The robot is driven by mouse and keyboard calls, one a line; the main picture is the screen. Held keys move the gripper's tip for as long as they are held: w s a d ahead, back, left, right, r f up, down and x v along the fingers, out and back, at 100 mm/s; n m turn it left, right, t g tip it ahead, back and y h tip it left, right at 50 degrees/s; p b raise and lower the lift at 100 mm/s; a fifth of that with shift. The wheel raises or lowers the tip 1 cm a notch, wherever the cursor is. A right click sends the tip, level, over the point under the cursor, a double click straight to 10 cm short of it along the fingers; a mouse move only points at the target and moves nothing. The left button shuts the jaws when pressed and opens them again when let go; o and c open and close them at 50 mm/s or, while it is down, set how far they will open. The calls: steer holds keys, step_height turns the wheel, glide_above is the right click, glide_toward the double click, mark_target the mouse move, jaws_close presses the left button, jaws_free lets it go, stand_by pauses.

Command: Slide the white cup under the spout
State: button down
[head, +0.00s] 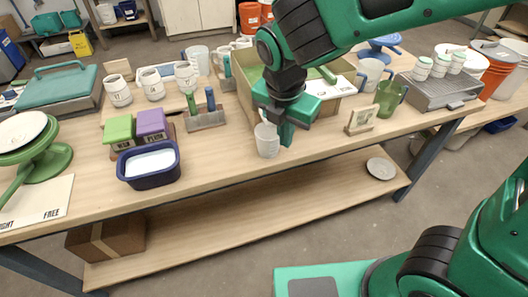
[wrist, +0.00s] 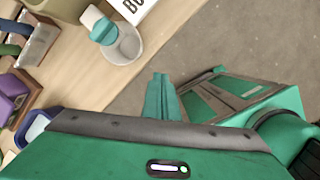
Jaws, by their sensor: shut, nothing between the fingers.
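The white cup (head: 267,141) stands near the front edge of the wooden table in the head view. In the wrist view the cup (wrist: 126,46) is at the upper left, with a teal-and-white piece (wrist: 100,25) over or in its mouth; I cannot tell which. My gripper (head: 287,134) points down just right of the cup, partly in front of it. In the wrist view my gripper (wrist: 162,94) is shut and empty, with a gap between it and the cup. I cannot make out a spout clearly; my arm hides the area behind the cup.
A cardboard box (head: 335,105) stands behind my gripper. Left are a tool block (head: 205,119), green and purple blocks (head: 135,130) and a blue tub (head: 148,165). A small framed card (head: 361,119) and green jug (head: 390,98) stand right. The table's front edge is close.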

mark_target(265, 147)
steer(key=s+a+f+n, duration=0.1)
steer(key=s+a+n, duration=0.1)
steer(key=a+n, duration=0.3)
steer(key=w+f, duration=0.1)
steer(key=f, duration=0.2)
steer(key=w+f, duration=0.2)
steer(key=f, duration=0.1)
steer(key=w+f, duration=0.2)
steer(key=f, duration=0.1)
steer(key=shift+a+f, duration=0.15)
steer(key=shift+f, duration=0.2)
steer(key=shift+w+d, duration=0.2)
steer(key=shift+w, duration=0.6)
steer(key=shift+w+d, duration=0.15)
steer(key=shift+w, duration=0.4)
steer(key=shift+w+d, duration=0.15)
steer(key=shift+w, duration=0.35)
